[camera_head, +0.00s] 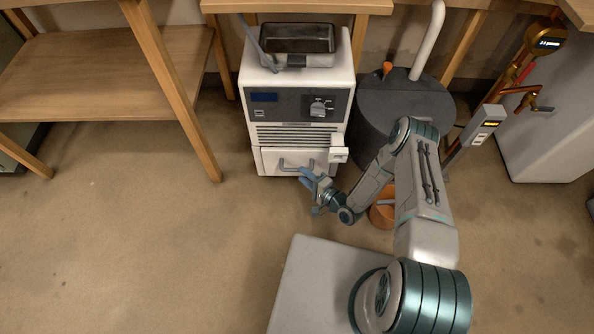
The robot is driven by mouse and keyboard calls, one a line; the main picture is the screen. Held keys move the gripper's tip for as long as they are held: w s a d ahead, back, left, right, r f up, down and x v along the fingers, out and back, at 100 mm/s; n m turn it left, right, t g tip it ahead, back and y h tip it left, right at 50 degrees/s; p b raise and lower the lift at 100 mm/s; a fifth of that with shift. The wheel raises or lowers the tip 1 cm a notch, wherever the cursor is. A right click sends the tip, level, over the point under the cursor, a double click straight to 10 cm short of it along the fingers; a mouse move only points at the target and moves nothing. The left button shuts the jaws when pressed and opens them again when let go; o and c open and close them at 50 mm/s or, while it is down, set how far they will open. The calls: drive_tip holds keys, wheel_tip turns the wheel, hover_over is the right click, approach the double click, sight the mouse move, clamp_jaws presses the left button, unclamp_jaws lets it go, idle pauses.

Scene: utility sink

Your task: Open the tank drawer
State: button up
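A white box-shaped machine (253,135) stands on the floor under the wooden bench, with a dark control panel on its front. The tank drawer (266,157) is the white panel at the bottom of its front, with a grey bar handle (296,162). The drawer looks shut. My gripper (304,176) is at the lower right of the handle, close to it, with blue fingers pointing toward the drawer. I cannot tell whether the fingers touch the handle or how far apart they are.
A white spout block (339,150) juts out at the machine's right front. A dark round tank (405,105) stands to the right, with an orange bucket (381,213) in front, partly behind my arm. A wooden shelf (110,75) is at left. The floor at left is clear.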

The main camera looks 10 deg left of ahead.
sight(297, 171)
drive_tip(key=shift+b+x, duration=0.4)
drive_tip(key=shift+x, duration=1.95)
drive_tip(key=shift+d, duration=0.1)
clamp_jaws()
drive_tip(key=shift+s, duration=0.1)
